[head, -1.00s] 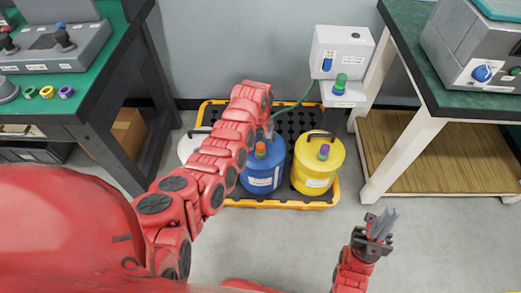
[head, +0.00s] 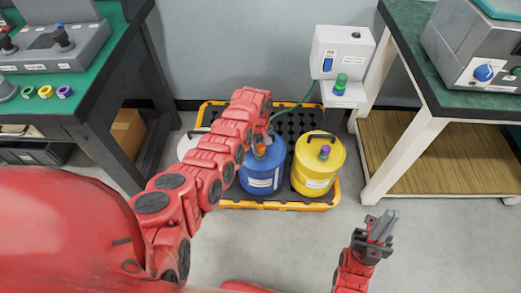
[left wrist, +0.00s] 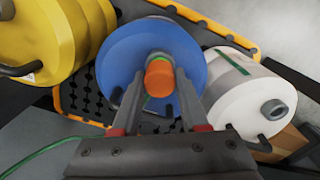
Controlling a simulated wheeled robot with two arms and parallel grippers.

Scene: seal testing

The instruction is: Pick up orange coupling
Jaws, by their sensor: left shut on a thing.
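The orange coupling (head: 260,149) sits on top of the blue drum (head: 262,177). In the left wrist view the coupling (left wrist: 159,77) shows between the two fingers of my left gripper (left wrist: 158,82), with a green ring and a grey cylindrical part beside it. My left gripper (head: 267,140) is shut on the coupling at the drum's top; in the head view my arm partly hides this spot. My right gripper (head: 384,224) is raised at the lower right, apart from everything, with no object visible in it. Its finger gap is unclear.
A yellow drum (head: 318,167) and a partly hidden white drum (head: 187,146) flank the blue drum on the yellow-edged pallet (head: 285,205). A wall box (head: 340,50) with a green hose stands behind. Workbenches stand on both sides. The right foreground floor is clear.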

